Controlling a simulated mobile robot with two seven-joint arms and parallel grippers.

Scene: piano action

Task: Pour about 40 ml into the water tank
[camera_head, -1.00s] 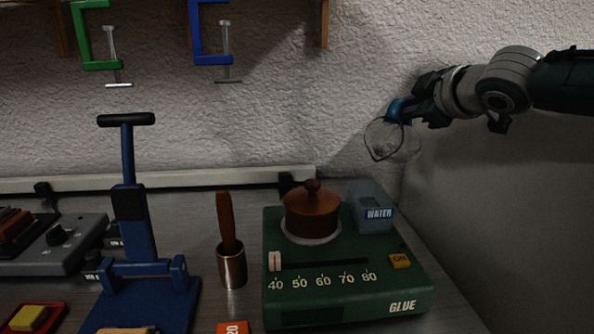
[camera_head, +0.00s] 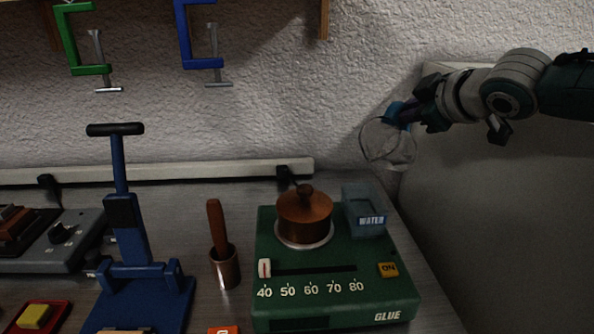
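The water tank (camera_head: 367,222) is a small clear box marked WATER at the back right of the green glue heater (camera_head: 330,300). My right gripper (camera_head: 402,114) comes in from the right, high above the tank and slightly to its right. It is shut on the blue handle of a clear jug (camera_head: 388,142). The jug hangs above the tank, apart from it, and looks tilted. I cannot make out the water level in the jug or the tank, and no stream shows. My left gripper is not in view.
A copper pot with a lid (camera_head: 304,214) sits on the heater, left of the tank. A copper cup with a wooden handle (camera_head: 225,265) and a blue press (camera_head: 135,250) stand further left. Clamps (camera_head: 200,45) hang on the wall above.

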